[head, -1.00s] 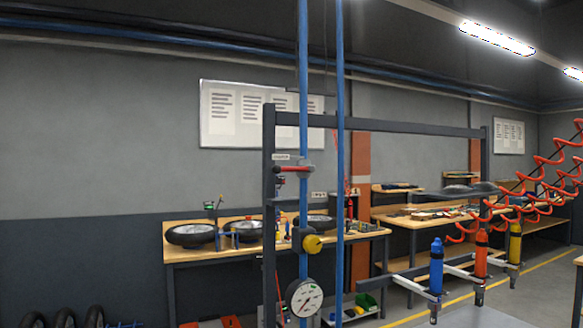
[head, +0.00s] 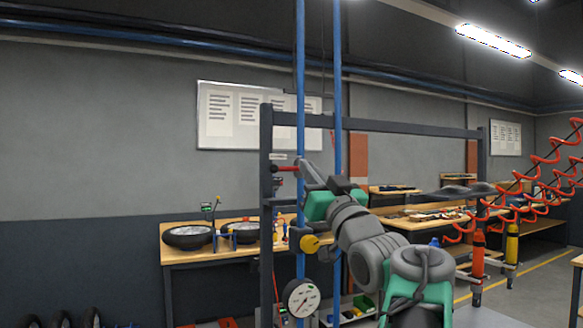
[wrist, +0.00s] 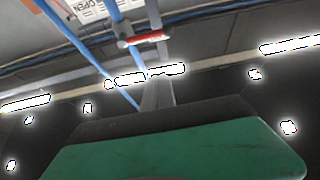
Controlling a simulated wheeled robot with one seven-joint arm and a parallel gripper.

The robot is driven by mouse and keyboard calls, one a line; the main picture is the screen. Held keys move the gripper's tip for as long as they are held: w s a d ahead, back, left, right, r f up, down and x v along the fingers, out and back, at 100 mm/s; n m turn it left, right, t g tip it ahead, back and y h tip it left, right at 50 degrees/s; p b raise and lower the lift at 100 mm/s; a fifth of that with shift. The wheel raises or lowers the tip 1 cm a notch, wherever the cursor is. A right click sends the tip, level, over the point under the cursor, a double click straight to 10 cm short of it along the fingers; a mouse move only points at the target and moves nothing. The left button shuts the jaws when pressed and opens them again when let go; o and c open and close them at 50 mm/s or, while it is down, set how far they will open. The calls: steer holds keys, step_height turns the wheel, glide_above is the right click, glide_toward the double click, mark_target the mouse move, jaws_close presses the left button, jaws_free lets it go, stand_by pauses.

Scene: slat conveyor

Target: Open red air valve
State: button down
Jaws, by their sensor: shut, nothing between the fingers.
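The red air valve handle (head: 285,169) lies level, crosswise to the upright blue pipe (head: 301,80), and sticks out to the left of it. In the wrist view the red handle (wrist: 148,39) is above and beyond the fingertips. My gripper (head: 304,168) is shut and empty, with its fingertips close to the valve at the pipe. It also shows in the wrist view (wrist: 157,78), pointing toward the handle. I cannot tell whether the fingers touch the valve. My gripper hides part of the valve body in the head view.
A dark frame post (head: 266,210) stands left of the pipe. Below the valve are a yellow knob (head: 310,243) and a round gauge (head: 300,297). A second blue pipe (head: 338,90) runs to the right.

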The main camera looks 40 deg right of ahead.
step_height(320, 180, up, 6)
steer(key=p, duration=0.6)
glide_above(290, 168)
steer(key=s+a, duration=0.2)
steer(key=f, duration=0.5)
steer(key=shift+w+d, duration=0.1)
steer(key=shift+d, duration=0.15)
steer(key=shift+f+n+b, duration=0.2)
steer(key=shift+n+b, duration=0.2)
steer(key=shift+b, duration=0.45)
